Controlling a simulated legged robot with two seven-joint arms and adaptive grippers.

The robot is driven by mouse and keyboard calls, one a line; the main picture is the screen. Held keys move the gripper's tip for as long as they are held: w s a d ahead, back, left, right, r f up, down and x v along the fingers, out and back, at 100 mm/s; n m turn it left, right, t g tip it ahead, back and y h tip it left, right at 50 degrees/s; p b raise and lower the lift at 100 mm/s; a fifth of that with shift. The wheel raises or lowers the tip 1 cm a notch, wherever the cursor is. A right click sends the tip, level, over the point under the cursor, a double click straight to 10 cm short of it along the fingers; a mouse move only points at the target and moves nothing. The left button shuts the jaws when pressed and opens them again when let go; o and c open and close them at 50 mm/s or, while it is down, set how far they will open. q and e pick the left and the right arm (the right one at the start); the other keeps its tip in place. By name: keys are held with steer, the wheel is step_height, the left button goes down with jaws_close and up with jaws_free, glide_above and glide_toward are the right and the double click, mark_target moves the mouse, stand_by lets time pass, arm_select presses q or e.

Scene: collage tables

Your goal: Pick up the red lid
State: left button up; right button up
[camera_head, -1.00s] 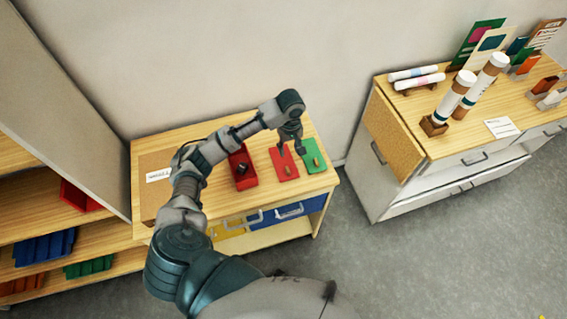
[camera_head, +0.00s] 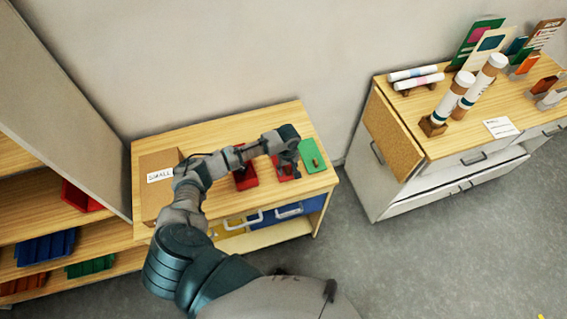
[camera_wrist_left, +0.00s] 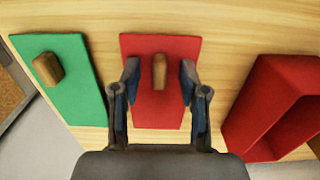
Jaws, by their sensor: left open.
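The red lid (camera_wrist_left: 160,112) is a flat red plate with a wooden handle (camera_wrist_left: 159,72), lying on the wooden table. It lies in the middle of the left wrist view. In the head view the red lid (camera_head: 279,160) is mostly hidden behind my left gripper (camera_head: 287,172). My left gripper (camera_wrist_left: 159,80) is open, with one finger on each side of the handle. I cannot tell whether the fingers touch the lid. My right gripper is not in view.
A green lid (camera_head: 312,156) with a wooden handle lies beside the red lid. A red open box (camera_head: 246,180) stands on the other side. A cardboard box labelled SMALL (camera_head: 156,161) is at the table's left. A second table (camera_head: 455,140) stands to the right.

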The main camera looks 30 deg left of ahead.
arm_select(q)
jaws_close()
